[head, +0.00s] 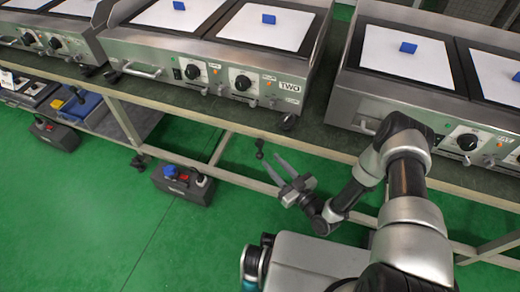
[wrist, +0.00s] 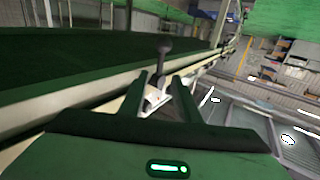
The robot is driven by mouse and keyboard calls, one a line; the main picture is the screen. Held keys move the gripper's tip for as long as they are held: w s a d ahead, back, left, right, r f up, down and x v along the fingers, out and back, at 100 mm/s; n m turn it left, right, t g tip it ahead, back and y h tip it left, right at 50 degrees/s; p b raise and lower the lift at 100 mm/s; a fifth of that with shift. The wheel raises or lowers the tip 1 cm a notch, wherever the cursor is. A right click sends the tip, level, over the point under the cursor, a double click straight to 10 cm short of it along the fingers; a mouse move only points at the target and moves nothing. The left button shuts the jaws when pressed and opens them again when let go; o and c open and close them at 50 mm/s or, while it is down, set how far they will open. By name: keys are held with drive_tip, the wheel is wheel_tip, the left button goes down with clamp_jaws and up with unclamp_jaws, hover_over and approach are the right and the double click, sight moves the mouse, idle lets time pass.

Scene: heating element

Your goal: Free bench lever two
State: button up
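A heating unit labelled TWO (head: 292,86) stands on the bench (head: 205,115). Below it, at the bench's front rail, is a small dark lever with a round knob (head: 259,150). In the wrist view the lever (wrist: 164,52) stands upright, its knob at the top and a pale bracket at its foot. My gripper (head: 268,162) is open in front of the rail, its fingers reaching toward the lever. In the wrist view the lever shows in the gap between the fingertips (wrist: 160,78). I cannot tell whether they touch it.
Another lever (head: 138,161) is on the rail further left. More heating units stand to the left (head: 62,30) and right (head: 405,80).

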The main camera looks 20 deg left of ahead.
sight(260, 153)
drive_tip(key=b+x, duration=0.1)
drive_tip(key=x, duration=0.7)
drive_tip(key=shift+w+a, duration=0.2)
drive_tip(key=shift+w, duration=0.05)
clamp_jaws()
